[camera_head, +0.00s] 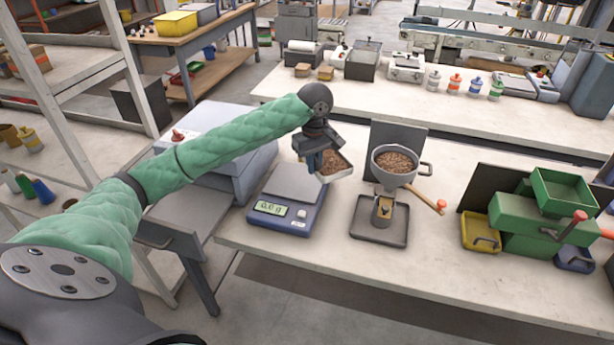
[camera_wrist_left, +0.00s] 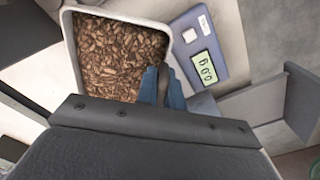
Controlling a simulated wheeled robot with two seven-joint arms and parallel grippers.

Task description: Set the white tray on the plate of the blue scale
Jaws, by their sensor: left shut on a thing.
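The white tray (camera_head: 342,170), filled with brown pellets, is held in the air by my left gripper (camera_head: 318,160). In the left wrist view the tray (camera_wrist_left: 166,20) shows its white rim, and the blue fingers of the gripper (camera_wrist_left: 163,88) are shut on its wall. The blue scale (camera_head: 285,205) stands on the table, and its grey plate (camera_head: 293,184) is bare. The tray hangs above and to the right of the plate's far part, apart from it. The scale's display (camera_wrist_left: 205,68) reads about zero. My right gripper is in neither view.
A funnel of pellets (camera_head: 397,182) stands on a dark base tray (camera_head: 370,226) right of the scale. A grey box-shaped machine (camera_head: 235,165) stands close left. Green bins (camera_head: 545,215) are at the far right. The front table strip is clear.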

